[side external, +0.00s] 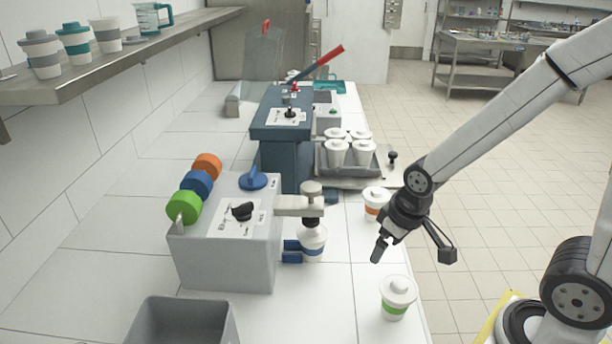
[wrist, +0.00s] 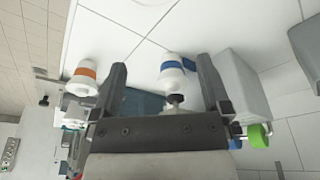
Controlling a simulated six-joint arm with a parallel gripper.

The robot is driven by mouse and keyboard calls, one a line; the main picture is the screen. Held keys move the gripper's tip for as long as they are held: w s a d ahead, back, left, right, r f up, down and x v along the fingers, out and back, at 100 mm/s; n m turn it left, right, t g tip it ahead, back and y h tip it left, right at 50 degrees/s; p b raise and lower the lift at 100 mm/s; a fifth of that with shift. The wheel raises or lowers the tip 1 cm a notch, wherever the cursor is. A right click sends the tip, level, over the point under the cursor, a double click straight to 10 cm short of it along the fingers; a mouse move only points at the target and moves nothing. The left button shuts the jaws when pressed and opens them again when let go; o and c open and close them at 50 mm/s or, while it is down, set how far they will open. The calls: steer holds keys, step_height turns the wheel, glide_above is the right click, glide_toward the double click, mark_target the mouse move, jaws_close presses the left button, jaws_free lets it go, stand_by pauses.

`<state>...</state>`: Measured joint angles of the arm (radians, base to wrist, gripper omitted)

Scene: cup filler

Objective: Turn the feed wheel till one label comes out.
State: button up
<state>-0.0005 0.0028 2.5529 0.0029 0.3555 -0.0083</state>
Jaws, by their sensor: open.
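A grey machine box (side external: 225,255) stands on the counter with a blue round knob or wheel (side external: 252,181) on its top; I take this as the feed wheel. A black knob (side external: 242,211) sits on its labelled panel. Green (side external: 183,207), blue (side external: 197,184) and orange (side external: 207,164) rolls line its left side. A white cup with a blue band (side external: 313,240) stands at the blue side jaws under the machine's arm. My gripper (side external: 378,250) is open and empty, to the right of the machine. In the wrist view, the blue-banded cup (wrist: 172,70) shows between my spread fingers (wrist: 160,75). No label is discernible.
An orange-banded cup (side external: 376,201) and a green-banded cup (side external: 397,298) stand near the counter's right edge. A grey bin (side external: 182,325) is in front. Behind are a blue machine (side external: 285,150) with a red-handled lever and a tray (side external: 345,180) of lidded cups.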

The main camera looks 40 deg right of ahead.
steer(key=w+a+r+n+g+y, duration=0.15)
steer(key=w+a+r+n, duration=0.25)
steer(key=w, duration=0.5)
steer(key=w+a+r+n+y, duration=0.2)
steer(key=w+a+r+n, duration=0.25)
steer(key=w, duration=0.55)
steer(key=t, duration=0.2)
glide_toward(252, 171)
steer(key=f, duration=0.1)
steer(key=shift+w+a+f+n, duration=0.1)
steer(key=shift+a+n, duration=0.15)
steer(key=shift+a, duration=0.1)
steer(key=shift+x, duration=3.9)
steer(key=shift+d, duration=0.1)
steer(key=c, duration=0.9)
steer(key=shift+h, duration=0.25)
